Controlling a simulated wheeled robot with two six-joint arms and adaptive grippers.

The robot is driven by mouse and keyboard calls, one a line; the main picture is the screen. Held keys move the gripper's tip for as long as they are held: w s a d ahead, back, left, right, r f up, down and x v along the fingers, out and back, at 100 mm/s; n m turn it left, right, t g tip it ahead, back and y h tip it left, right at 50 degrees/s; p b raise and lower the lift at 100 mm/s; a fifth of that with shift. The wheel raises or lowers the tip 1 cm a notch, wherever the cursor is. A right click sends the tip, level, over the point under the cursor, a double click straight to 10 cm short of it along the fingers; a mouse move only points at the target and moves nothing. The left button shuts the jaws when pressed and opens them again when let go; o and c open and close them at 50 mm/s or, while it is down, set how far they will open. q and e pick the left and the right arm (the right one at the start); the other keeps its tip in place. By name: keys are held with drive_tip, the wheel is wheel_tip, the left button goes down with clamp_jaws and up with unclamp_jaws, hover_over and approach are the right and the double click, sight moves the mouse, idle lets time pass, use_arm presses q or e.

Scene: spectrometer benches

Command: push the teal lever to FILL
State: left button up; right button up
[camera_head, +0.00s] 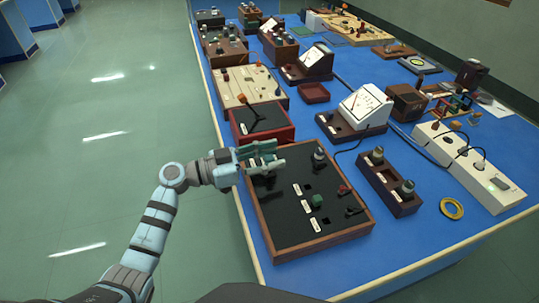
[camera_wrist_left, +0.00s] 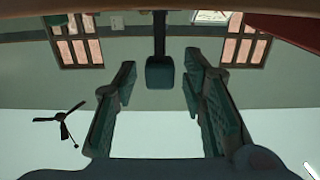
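In the left wrist view, the teal lever (camera_wrist_left: 160,72) shows as a teal block on a dark stem, between the two fingers of my left gripper (camera_wrist_left: 158,95). There is a gap on both sides, so the fingers do not appear to touch it. In the head view my left gripper (camera_head: 263,156) is open over the back left part of a black panel (camera_head: 275,221) in a wooden frame. Small white labels on the panel are too small to read, so I cannot tell which is FILL. My right gripper is not in view.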

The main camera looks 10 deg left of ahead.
use_arm(q)
drive_tip(key=shift+c, duration=0.5)
clamp_jaws()
drive_tip(key=shift+w+d+r+g+y+p, duration=0.15)
drive_tip(key=shift+d+g+y+p, duration=0.2)
drive_tip(key=shift+y+p, duration=0.45)
drive_tip(key=d+g+y+p, duration=0.1)
drive_tip(key=p, duration=0.2)
drive_tip(key=shift+w+g+y+p, duration=0.25)
drive_tip(key=shift+w+y+p, duration=0.1)
drive_tip(key=shift+w+y, duration=0.05)
drive_tip(key=shift+w+d+f+g+y+p, duration=0.15)
drive_tip(key=shift+d+f+g+y+p, duration=0.25)
drive_tip(key=shift+y+p, duration=0.3)
drive_tip(key=shift+w+f+p, duration=0.1)
drive_tip(key=shift+p, duration=0.2)
drive_tip(key=shift+f, duration=0.1)
